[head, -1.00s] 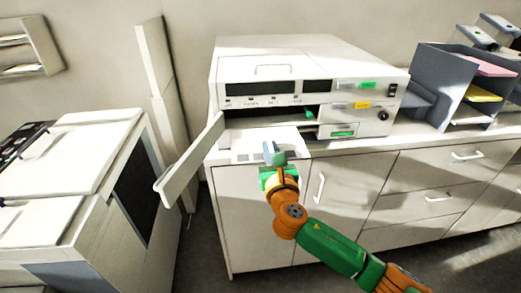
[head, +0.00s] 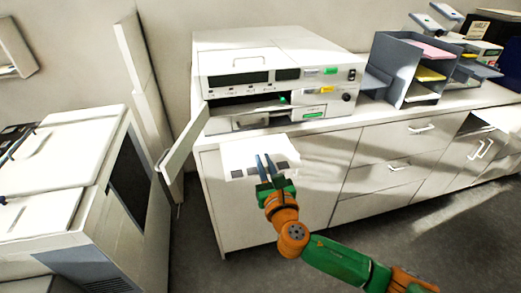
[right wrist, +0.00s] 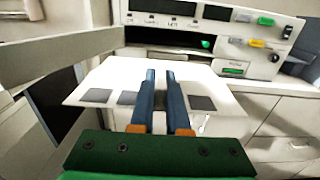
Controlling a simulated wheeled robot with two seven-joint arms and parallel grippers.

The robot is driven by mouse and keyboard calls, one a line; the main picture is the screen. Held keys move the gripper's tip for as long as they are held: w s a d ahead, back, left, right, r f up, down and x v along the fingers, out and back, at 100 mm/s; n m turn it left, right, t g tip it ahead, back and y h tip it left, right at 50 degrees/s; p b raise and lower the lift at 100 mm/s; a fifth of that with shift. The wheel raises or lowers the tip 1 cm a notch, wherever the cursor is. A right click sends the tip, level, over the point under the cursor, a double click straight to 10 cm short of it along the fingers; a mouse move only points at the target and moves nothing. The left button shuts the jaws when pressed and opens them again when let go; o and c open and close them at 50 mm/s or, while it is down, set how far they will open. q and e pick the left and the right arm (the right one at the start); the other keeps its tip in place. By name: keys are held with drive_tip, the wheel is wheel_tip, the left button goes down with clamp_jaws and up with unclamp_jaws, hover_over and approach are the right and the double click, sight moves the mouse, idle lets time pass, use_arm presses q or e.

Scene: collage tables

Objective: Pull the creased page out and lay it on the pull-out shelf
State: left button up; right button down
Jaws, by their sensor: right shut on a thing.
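The page (head: 238,152) is a white sheet with dark grey squares along its near side. It also shows in the right wrist view (right wrist: 115,78). My right gripper (head: 264,160) is shut on the sheet's near edge, its blue fingers reaching over the page. The sheet is held roughly flat in front of the white machine (head: 290,60), over the counter's front edge, and looks clear of its open slot (head: 245,107). A white panel (head: 486,122) at the far right may be the pull-out shelf; I cannot tell for sure. My left gripper is out of view.
The machine's door (head: 183,145) hangs open on the left. A grey tray rack (head: 405,65) with coloured paper stands right of the machine. A white copier (head: 65,200) stands at the left. The floor before the cabinets is clear.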

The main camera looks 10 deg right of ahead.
drive_tip(key=s, duration=1)
drive_tip(key=shift+s, duration=0.35)
drive_tip(key=shift+d, duration=0.1)
